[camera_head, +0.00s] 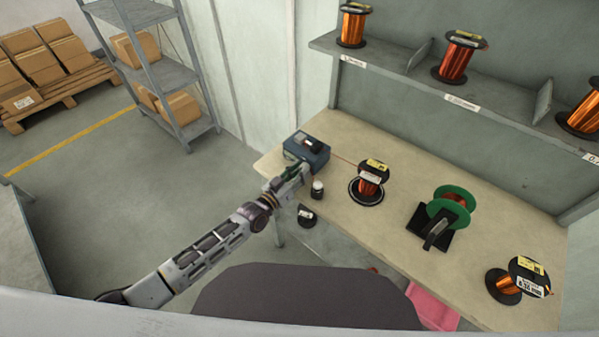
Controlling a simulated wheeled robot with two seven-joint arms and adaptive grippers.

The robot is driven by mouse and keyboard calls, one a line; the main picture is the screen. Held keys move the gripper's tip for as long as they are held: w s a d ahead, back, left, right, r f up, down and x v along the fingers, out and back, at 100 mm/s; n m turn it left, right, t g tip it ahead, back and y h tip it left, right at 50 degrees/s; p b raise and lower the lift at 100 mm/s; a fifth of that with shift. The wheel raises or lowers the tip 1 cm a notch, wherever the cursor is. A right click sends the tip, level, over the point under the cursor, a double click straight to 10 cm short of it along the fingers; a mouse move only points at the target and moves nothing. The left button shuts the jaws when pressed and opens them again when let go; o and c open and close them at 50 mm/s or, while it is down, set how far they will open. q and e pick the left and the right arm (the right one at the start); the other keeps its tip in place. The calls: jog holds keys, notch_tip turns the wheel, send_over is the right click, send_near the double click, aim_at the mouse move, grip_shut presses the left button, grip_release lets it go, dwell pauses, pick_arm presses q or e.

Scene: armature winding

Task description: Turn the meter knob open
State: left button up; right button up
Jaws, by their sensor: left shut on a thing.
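The meter (312,149) is a blue-grey box with a dark top, standing at the far left end of the beige workbench. My left arm reaches in from the lower left, and my left gripper (296,174) is at the meter's near left side. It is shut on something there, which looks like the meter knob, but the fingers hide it. How far the knob is turned cannot be told. My right gripper is not in view.
A shelf (400,71) with spools runs above. A pink bin (432,308) is below.

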pick_arm(q)
jog(key=shift+f, duration=0.1)
jog(key=o, duration=0.8)
jog(key=shift+s+a, duration=0.1)
jog(key=shift+s, duration=0.05)
jog(key=shift+v, duration=5.85)
